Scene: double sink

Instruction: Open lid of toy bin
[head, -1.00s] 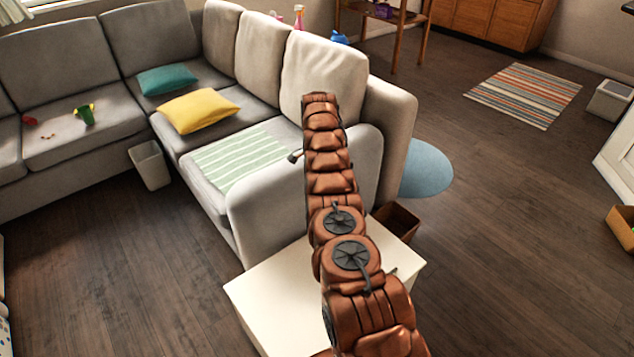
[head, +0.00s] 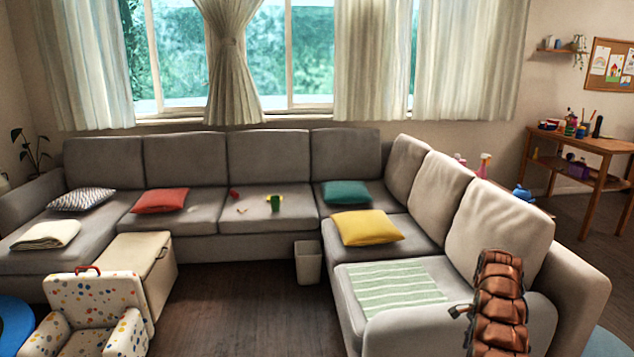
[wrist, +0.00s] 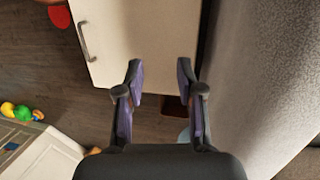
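My gripper (wrist: 160,77) is open and empty in the wrist view, with its two dark fingers apart. A pale box with a flat top (wrist: 145,35) lies beyond the fingertips, and its near edge passes behind them. It has a dark handle (wrist: 84,41) along its left side. I cannot tell how far the fingers are above it. In the head view, a cream chest with a flat closed top (head: 135,258) stands at the left, behind a dotted child's chair. I cannot tell for sure which box is the toy bin. The head view shows only part of my arm, not the gripper.
A grey sectional sofa (head: 262,215) fills the head view's middle, and grey upholstery (wrist: 270,80) borders the wrist view's right. A dotted child's chair (head: 95,315) and white basket (head: 308,262) stand on the floor. Colourful toys (wrist: 20,112) lie at the wrist view's left. The central floor is open.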

